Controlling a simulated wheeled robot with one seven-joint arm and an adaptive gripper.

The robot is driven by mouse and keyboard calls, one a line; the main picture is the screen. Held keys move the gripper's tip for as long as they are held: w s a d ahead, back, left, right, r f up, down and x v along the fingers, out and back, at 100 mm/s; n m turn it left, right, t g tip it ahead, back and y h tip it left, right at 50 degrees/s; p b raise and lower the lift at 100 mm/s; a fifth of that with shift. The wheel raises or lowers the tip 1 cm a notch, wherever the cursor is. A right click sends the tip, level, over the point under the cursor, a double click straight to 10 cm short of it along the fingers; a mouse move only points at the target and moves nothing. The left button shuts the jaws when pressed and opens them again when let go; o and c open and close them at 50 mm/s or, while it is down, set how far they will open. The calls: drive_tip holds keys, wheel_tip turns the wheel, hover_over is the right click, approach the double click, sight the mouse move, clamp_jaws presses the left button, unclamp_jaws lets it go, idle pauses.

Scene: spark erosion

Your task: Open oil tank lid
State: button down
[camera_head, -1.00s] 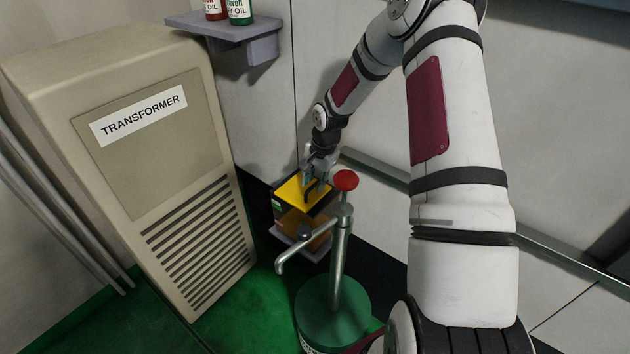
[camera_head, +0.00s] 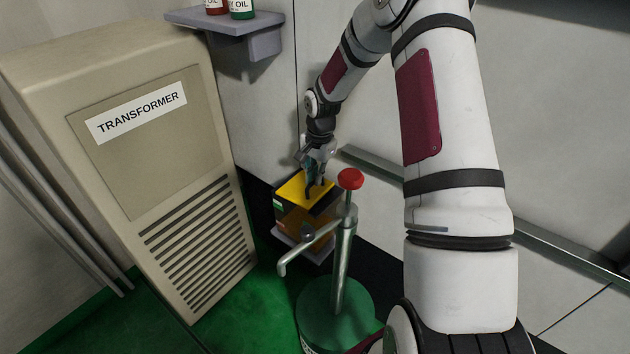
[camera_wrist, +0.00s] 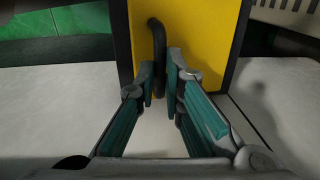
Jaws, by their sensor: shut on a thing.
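The oil tank (camera_head: 303,221) is a small box with orange see-through sides, standing on a grey shelf by the wall. Its lid (camera_head: 290,188) is yellow with dark edges and a black bar handle, and it looks closed in the head view. In the wrist view the yellow lid (camera_wrist: 200,38) fills the upper middle, with the black handle (camera_wrist: 158,45) running down between the fingertips. My gripper (camera_head: 314,178) is over the lid; its teal-padded fingers (camera_wrist: 164,82) are close together on the handle's near end. The exact contact is partly hidden by the fingers.
A green drum with a pump (camera_head: 340,260) and red knob (camera_head: 350,179) stands just in front of the tank. A beige transformer cabinet (camera_head: 160,170) is at left. A shelf (camera_head: 235,28) with oil bottles hangs above.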

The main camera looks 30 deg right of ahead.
sight(305, 186)
drive_tip(key=shift+w+a+r+g+b, duration=0.2)
drive_tip(key=shift+w+g+b, duration=0.2)
drive_tip(key=shift+w+b, duration=0.2)
drive_tip(key=w+r+b, duration=0.1)
drive_tip(key=w+a+r+g+b, duration=0.1)
drive_tip(key=b, duration=0.1)
drive_tip(key=shift+w+r+h+b, duration=0.3)
drive_tip(key=shift+r+h, duration=0.05)
drive_tip(key=shift+h, duration=0.05)
drive_tip(key=w+a+r+b, duration=0.1)
drive_tip(key=w+a+b, duration=0.2)
drive_tip(key=w+b, duration=0.3)
drive_tip(key=shift+w+a+r, duration=0.15)
drive_tip(key=shift+w+r, duration=0.05)
drive_tip(key=shift+w, duration=0.5)
drive_tip(key=c, duration=1.7)
unclamp_jaws()
drive_tip(key=shift+w+r, duration=0.15)
drive_tip(key=shift+w, duration=0.05)
